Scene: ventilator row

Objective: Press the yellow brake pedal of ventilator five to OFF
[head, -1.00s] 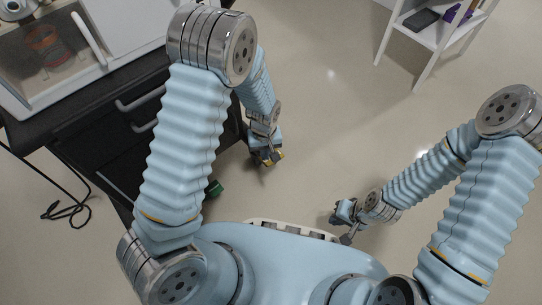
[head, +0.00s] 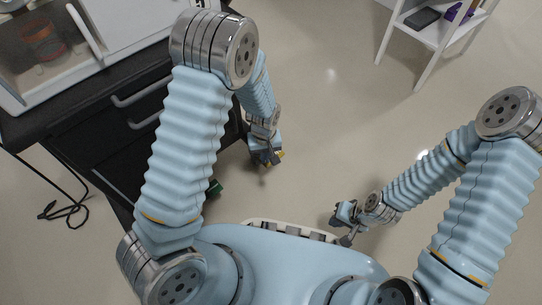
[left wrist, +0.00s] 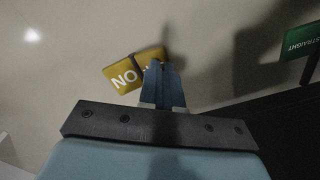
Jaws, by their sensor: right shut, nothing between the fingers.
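The yellow brake pedal (left wrist: 119,72) lies just ahead of my left gripper (left wrist: 160,66) in the left wrist view. Its white lettering appears upside down, reading ON, and the fingers hide the rest of it. The fingers look shut together over the pedal's right part; I cannot tell whether they touch it. My right gripper (head: 341,226) is shut and empty, out over the floor away from the pedal.
A green pedal (left wrist: 301,40) marked STRAIGHT is at the right in the left wrist view. The dark cart (head: 95,140) carries a white machine (head: 120,20). A cable (head: 66,208) lies on the floor at left. A white shelf (head: 440,35) stands at the upper right; floor between is clear.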

